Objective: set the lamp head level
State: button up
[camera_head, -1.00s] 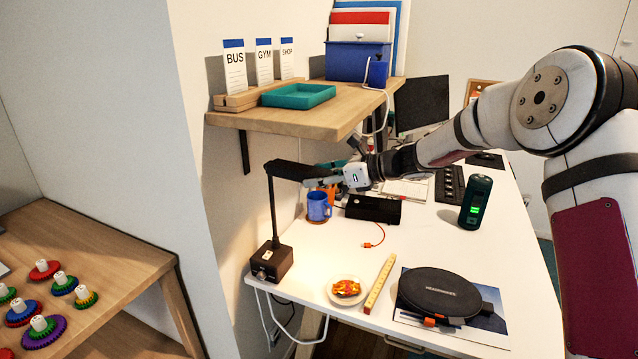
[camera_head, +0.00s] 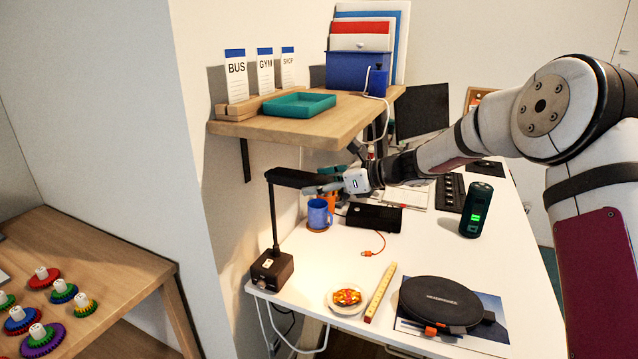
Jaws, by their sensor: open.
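The black desk lamp (camera_head: 273,225) stands at the left end of the white desk on a square base (camera_head: 272,269). Its post is upright, and its dark lamp head (camera_head: 293,178) reaches right from the post's top, looking close to level with a slight downward slope to the right. My gripper (camera_head: 318,188) comes from the right, with its fingers at the right end of the lamp head, near its underside. The gripper is open; I cannot tell whether a finger touches the head.
A wooden shelf (camera_head: 330,124) with a teal tray (camera_head: 299,104) hangs just above the arm. A blue mug (camera_head: 318,214) stands below the gripper. A plate of food (camera_head: 346,298), a yellow ruler (camera_head: 380,292) and a black headphone case (camera_head: 441,299) lie in front.

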jog(key=v, duration=1.2)
jog(key=shift+a, duration=0.1)
jog(key=s+r+n+g+h, duration=0.3)
jog(key=s+n+h, duration=0.3)
jog(key=s+n, duration=0.95)
jog(key=s+d+f+n+t+h, duration=0.1)
jog(key=s+d+n+h, duration=0.2)
jog(key=s+d, duration=0.4)
jog(key=s+d+f+n+t+h, duration=0.1)
jog(key=s+d+n+h, duration=0.3)
jog(key=s, duration=1.6)
jog(key=d, duration=0.2)
jog(key=shift+s+d, duration=0.35)
